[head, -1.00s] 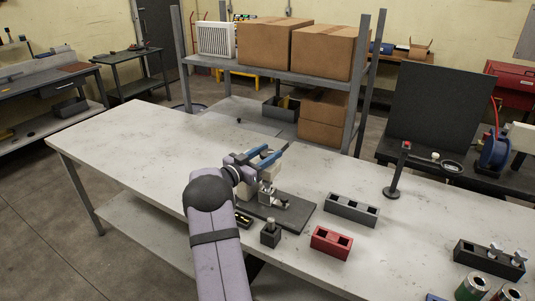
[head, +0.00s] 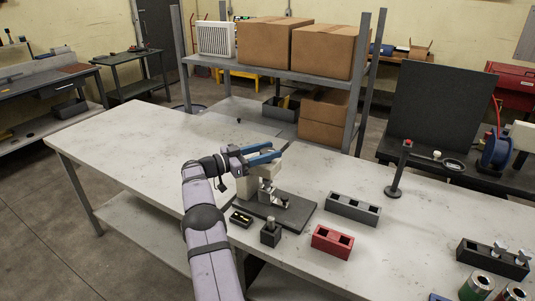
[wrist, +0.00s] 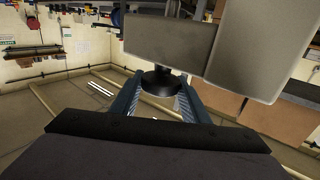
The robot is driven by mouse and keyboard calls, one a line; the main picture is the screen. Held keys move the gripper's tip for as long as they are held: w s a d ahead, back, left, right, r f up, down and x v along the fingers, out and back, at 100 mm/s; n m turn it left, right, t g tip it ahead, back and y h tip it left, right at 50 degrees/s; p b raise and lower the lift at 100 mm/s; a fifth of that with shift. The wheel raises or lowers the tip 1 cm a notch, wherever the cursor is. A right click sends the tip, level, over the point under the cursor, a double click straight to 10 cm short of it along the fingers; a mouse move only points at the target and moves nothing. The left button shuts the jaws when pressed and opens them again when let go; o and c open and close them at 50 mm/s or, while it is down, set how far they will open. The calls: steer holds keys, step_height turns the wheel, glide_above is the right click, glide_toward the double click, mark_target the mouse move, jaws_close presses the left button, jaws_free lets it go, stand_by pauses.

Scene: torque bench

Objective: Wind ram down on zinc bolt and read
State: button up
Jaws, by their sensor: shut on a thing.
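A small bench press with a cream body (head: 247,186) stands on a dark base plate (head: 300,217) in the head view. Its bright metal ram and fixture (head: 267,190) face right. My gripper (head: 275,152) is at the top of the press, its blue fingers shut on a black knob, seen between the fingers in the wrist view (wrist: 160,82). A small silver piece (head: 284,199) is at the fixture on the plate. I cannot tell whether it is the zinc bolt, or whether the ram touches it. No readout is legible.
A dark block with a metal pin (head: 270,234) and a small black tray (head: 241,219) stand in front of the press. A grey bin (head: 340,211) and a red bin (head: 323,249) are to the right. The left of the bench is clear.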

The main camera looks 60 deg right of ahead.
mark_target(261, 152)
steer(key=shift+r, duration=0.15)
steer(key=o, duration=1.1)
steer(key=shift+c, duration=0.2)
steer(key=b+v, duration=0.2)
steer(key=v, duration=0.4)
steer(key=shift+w+a, duration=0.15)
steer(key=shift+w+a+b, duration=0.25)
steer(key=shift+a+b, duration=0.1)
steer(key=shift+a, duration=0.05)
